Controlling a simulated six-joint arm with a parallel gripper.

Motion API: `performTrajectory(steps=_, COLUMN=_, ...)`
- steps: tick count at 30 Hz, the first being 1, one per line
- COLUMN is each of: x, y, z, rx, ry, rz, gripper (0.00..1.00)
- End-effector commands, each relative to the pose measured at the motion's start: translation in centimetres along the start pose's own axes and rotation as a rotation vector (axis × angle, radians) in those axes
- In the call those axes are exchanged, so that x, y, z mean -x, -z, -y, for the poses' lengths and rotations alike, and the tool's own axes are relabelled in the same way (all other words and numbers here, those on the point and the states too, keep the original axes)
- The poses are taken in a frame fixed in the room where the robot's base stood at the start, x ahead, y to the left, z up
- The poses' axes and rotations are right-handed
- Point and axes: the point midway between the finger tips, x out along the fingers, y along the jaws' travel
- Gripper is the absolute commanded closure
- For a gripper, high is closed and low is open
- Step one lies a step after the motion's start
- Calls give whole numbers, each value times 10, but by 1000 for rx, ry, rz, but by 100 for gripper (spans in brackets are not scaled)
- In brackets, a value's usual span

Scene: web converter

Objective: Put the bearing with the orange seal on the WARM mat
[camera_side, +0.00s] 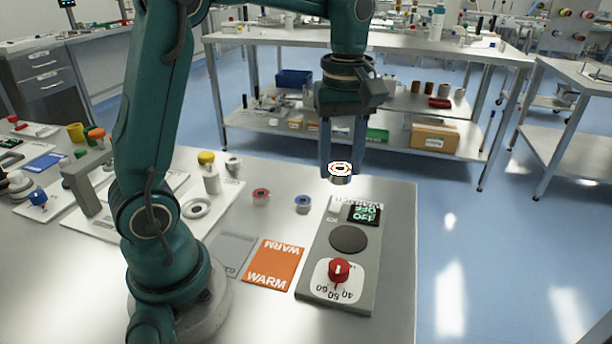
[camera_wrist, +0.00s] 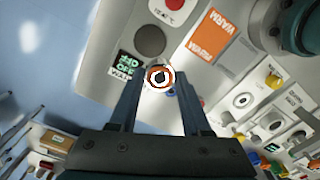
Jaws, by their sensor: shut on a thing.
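My gripper (camera_side: 342,164) is shut on a bearing (camera_side: 340,173) with an orange ring around a dark bore, held in the air above the far end of the heater unit. In the wrist view the bearing (camera_wrist: 159,77) sits between the two fingertips. The orange WARM mat (camera_side: 273,265) lies flat on the table, to the left of and nearer than the bearing in the side view. It also shows at the upper right of the wrist view (camera_wrist: 209,44). No object stands on it.
The heater unit (camera_side: 349,240) with a dark round plate, display and red knob (camera_side: 339,270) stands right of the mat. A grey mat (camera_side: 234,252) adjoins it left. A red-topped bearing (camera_side: 261,197) and a blue-centred one (camera_side: 302,204) stand behind the mats.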

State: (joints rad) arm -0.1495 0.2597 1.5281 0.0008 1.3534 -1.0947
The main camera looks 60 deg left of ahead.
Motion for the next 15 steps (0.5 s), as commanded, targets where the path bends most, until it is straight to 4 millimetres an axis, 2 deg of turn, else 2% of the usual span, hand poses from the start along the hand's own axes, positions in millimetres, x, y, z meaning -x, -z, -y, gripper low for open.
performTrajectory(steps=9, x=15, y=-4, z=15, rx=-624, ry=0, rz=-1, gripper=100)
performTrajectory(steps=15, x=18, y=-8, z=23, rx=-975, ry=0, rz=-1, gripper=100)
